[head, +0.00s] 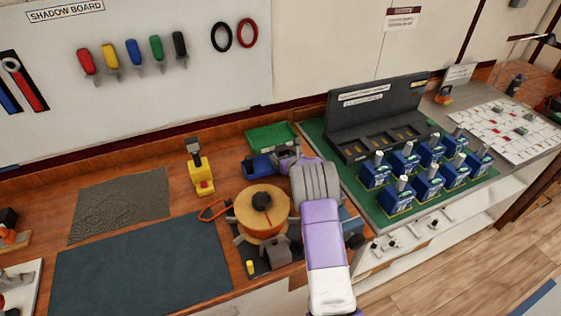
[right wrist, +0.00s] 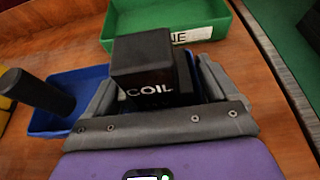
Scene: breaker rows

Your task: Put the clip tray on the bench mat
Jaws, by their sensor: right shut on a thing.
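My right gripper (head: 287,158) is over the blue tray (head: 258,166), at the front of the green tray. In the right wrist view its fingers (right wrist: 170,95) are shut on a black block marked COIL (right wrist: 150,70). The blue tray (right wrist: 75,92) shows behind and beside the block; whether the block touches it is hidden. A green tray (head: 270,137) lies just beyond; its label is partly covered in the right wrist view (right wrist: 225,28). I cannot read which tray is the clip tray. A dark blue-green mat (head: 140,265) lies bare at the front left. My left gripper is out of view.
A wooden spool (head: 262,212) stands left of my right arm, with an orange loop (head: 213,210) beside it. A yellow tool (head: 200,177) stands behind them. A grey mat (head: 120,204) lies bare. Several blue breakers (head: 428,182) stand on the green board at right.

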